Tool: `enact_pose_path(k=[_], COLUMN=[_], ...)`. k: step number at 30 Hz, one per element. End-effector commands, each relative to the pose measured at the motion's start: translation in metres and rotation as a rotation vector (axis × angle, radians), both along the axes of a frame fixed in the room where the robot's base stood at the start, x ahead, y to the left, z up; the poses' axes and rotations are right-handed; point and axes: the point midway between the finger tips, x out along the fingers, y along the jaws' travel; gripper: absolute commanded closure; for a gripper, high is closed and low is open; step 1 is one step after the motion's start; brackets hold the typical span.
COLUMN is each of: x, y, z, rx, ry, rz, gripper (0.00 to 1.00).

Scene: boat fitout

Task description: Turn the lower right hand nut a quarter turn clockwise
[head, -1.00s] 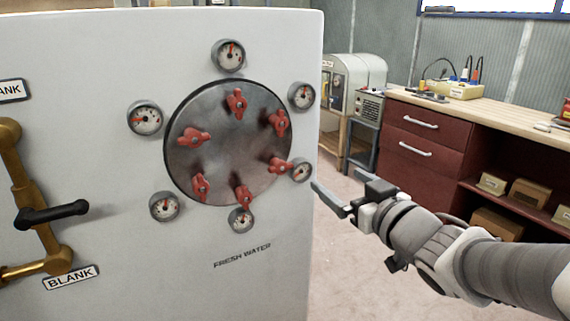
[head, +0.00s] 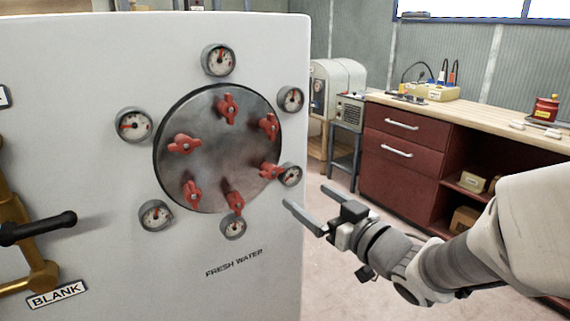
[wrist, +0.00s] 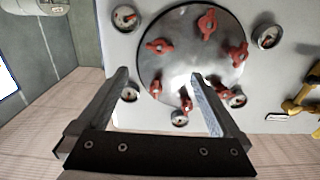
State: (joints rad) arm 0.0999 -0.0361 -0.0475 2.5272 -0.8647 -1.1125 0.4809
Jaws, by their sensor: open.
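The lower right hand nut (head: 270,171) is a red winged nut on the round grey metal plate (head: 226,150), wings near level in the head view. The wrist view is upside down against the head view, so this nut shows at the plate's upper left there (wrist: 158,47). My gripper (head: 306,196) is open and empty, right of and below the nut in the head view, clear of it. In the wrist view its two fingers (wrist: 160,74) reach towards the plate, with nothing between the tips. The right finger partly covers another red nut there.
Several other red nuts and round gauges surround the plate; one gauge (head: 290,174) sits right beside the lower right nut. A brass pipe with a black handle (head: 38,228) is at the left. A red cabinet (head: 400,150) stands at the right. Open floor lies between panel and cabinet.

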Motion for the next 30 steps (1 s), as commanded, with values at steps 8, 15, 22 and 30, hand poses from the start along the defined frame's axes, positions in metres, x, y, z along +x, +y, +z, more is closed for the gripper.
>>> enact_pose_path(k=[8, 15, 22, 30], x=[0.009, 0.014, 0.042, 0.087], y=[0.006, 0.01, 0.03, 0.06], z=[0.004, 0.004, -0.002, -0.002], rx=[0.003, -0.001, -0.003, -0.004], ry=[0.007, 0.005, -0.003, -0.003], rz=[0.003, -0.004, -0.006, -0.007], gripper=[0.0, 0.0, 0.0, 0.0])
